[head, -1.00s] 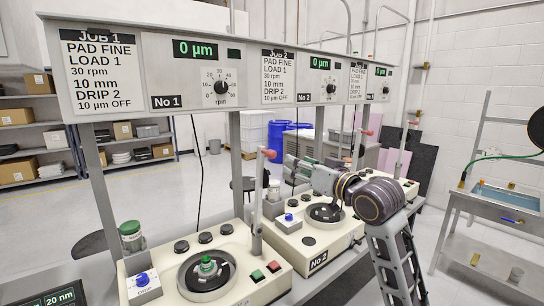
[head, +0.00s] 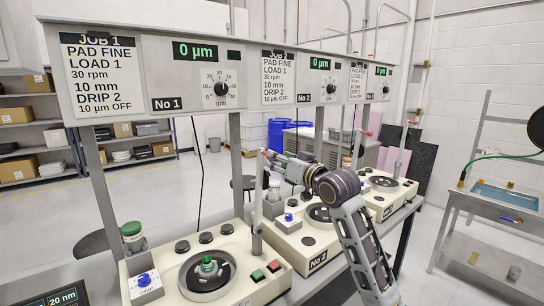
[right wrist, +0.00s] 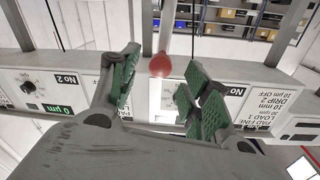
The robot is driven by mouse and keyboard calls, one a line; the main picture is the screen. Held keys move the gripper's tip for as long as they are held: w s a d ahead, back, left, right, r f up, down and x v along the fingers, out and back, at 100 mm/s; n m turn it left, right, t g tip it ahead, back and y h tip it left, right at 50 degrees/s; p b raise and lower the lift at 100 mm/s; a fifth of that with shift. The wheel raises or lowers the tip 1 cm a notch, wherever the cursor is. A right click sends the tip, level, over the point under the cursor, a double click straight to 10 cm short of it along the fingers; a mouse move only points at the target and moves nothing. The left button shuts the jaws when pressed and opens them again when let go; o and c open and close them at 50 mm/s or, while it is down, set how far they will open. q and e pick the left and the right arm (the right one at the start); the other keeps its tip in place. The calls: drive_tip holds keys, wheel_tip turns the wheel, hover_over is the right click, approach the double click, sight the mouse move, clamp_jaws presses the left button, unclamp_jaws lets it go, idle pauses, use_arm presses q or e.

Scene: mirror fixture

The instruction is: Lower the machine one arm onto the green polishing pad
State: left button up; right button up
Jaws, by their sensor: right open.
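Machine one (head: 245,285), cream-coloured, stands at the front left. Its round platen (head: 184,277) bears a small green piece (head: 208,265) at the centre; I cannot tell pad from holder there. Its arm (head: 257,215) is a grey post standing upright at the machine's right rear, topped by a red knob (head: 262,152). My right gripper (head: 270,157) reaches in from the right at knob height. In the right wrist view, the red knob (right wrist: 160,65) shows between the open green-padded fingers (right wrist: 158,80), with gaps on both sides. My left gripper is not in view.
The overhead panel (head: 150,75) spans above the machines. Machine two (head: 300,245) stands behind, partly under my right arm. A green-topped bottle (head: 131,235) and a blue-knobbed box (head: 145,284) sit at machine one's left. A sink (head: 505,195) stands at right.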

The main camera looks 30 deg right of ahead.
drive_tip(key=shift+w+p, duration=0.35)
drive_tip(key=shift+w, duration=1.9)
